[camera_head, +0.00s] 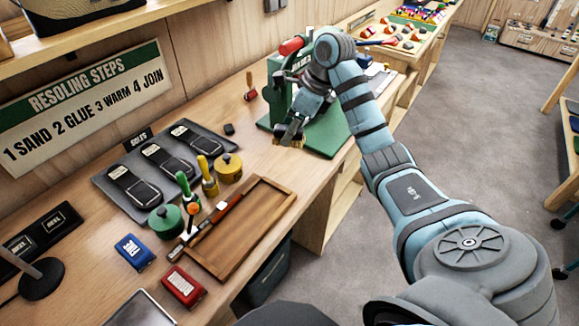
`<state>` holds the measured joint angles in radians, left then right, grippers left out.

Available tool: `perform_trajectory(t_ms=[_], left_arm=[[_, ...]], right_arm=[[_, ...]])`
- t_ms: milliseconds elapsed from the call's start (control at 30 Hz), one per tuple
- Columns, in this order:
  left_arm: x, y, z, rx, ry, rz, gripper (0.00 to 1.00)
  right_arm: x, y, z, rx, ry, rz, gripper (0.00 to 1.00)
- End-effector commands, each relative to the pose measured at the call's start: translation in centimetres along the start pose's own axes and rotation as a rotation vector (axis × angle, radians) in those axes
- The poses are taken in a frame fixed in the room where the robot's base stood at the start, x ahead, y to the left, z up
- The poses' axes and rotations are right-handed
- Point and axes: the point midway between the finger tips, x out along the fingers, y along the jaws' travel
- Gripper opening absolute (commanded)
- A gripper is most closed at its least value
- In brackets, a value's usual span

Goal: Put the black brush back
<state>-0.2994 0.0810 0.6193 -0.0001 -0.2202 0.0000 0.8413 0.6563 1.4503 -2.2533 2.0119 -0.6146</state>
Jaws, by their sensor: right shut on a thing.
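My right gripper (291,127) is above the bench near the green base plate, pointing down. It is shut on a small brush (289,140), of which mostly tan bristles show below the fingers. The brush's handle is largely hidden by the fingers, so its black colour is hard to confirm. A green-handled brush (187,188) stands at a green pot (166,221), and a yellow-handled brush (207,177) stands next to a yellow pot (229,167). My left gripper is not in view.
A wooden tray (268,217) has a long tool (208,224) across its left side. A grey tray (103,181) holds black soles. A green press (274,92) stands behind my right gripper. Blue (134,251) and red (184,286) boxes lie at the front. Bare bench lies between the yellow pot and the press.

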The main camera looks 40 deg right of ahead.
Motion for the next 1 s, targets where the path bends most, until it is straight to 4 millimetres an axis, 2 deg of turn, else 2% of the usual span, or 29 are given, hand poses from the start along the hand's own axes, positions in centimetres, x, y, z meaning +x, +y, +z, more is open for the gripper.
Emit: perform_trajectory(t_ms=[33,100,267,367,533,867,900,933,1000], left_arm=[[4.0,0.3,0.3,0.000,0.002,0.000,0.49],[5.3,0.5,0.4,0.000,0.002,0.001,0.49],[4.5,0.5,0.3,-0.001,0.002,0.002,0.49],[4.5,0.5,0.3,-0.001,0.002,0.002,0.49],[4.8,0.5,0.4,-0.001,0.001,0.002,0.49],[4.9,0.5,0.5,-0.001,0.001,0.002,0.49],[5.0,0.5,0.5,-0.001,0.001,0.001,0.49],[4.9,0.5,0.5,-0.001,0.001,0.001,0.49],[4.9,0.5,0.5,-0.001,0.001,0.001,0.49]], right_arm=[[3.7,0.0,-1.5,0.000,0.000,0.000,0.01],[5.8,0.0,-2.5,0.001,0.002,0.001,0.01],[8.0,0.0,-3.4,0.000,0.001,0.001,0.01],[9.1,0.0,-3.8,0.001,0.000,0.000,0.01],[12.0,0.0,-5.0,0.001,0.001,0.002,0.01],[12.6,0.0,-5.2,-0.001,-0.001,-0.001,0.01],[12.6,0.0,-5.3,-0.001,-0.001,-0.001,0.33],[12.6,0.0,-5.2,-0.001,-0.001,-0.001,0.37],[12.5,0.0,-5.2,-0.001,-0.001,-0.001,0.39]])
